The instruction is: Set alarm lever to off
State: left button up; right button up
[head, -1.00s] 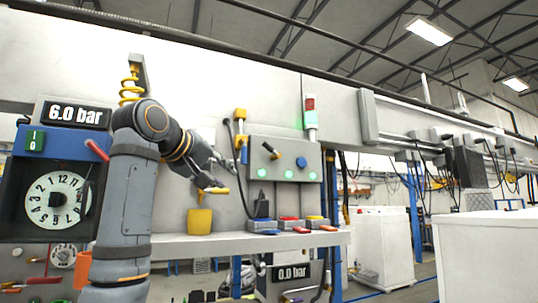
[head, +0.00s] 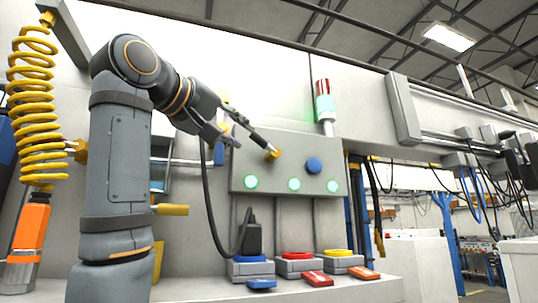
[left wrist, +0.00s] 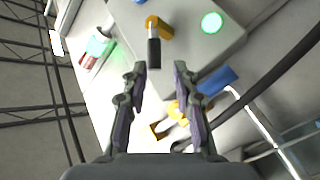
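The alarm lever (head: 259,142) is a dark bar on a yellow hub, on the front of a grey control box (head: 240,178). In the left wrist view the lever (left wrist: 153,50) points from its yellow hub toward my fingers. My left gripper (head: 238,132) is at the box's upper left, close to the lever's free end. In the left wrist view the left gripper (left wrist: 160,68) is open and empty; the lever's end lies at the mouth of the gap, nearer the left finger. Contact cannot be told. My right gripper is not in view.
The box has a blue knob (head: 314,166) and green lit buttons (head: 294,185). A red and green signal lamp (head: 324,102) stands above it. A black cable and plug (head: 253,236) and coloured buttons sit on the shelf (head: 375,287) below. A yellow coiled hose (head: 40,110) hangs left.

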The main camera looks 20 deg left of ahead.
aim_at(256, 137)
pick_arm(q)
jog(key=p+x, duration=0.1)
jog(key=x, duration=0.1)
jog(key=p+x, duration=0.2)
jog(key=r+p+x, duration=0.1)
jog(key=p+x, duration=0.1)
jog(key=x, duration=0.1)
jog(key=shift+d, duration=0.25)
jog(key=shift+p+x, duration=0.45)
jog(key=shift+x, duration=0.45)
jog(key=shift+s+f, duration=0.1)
jog(key=shift+s, duration=0.4)
jog(key=shift+s+a, duration=0.1)
jog(key=shift+c, duration=0.7)
jog(key=shift+w, duration=0.2)
jog(key=shift+c, duration=2.2)
grip_shut()
jog(key=shift+f, duration=0.1)
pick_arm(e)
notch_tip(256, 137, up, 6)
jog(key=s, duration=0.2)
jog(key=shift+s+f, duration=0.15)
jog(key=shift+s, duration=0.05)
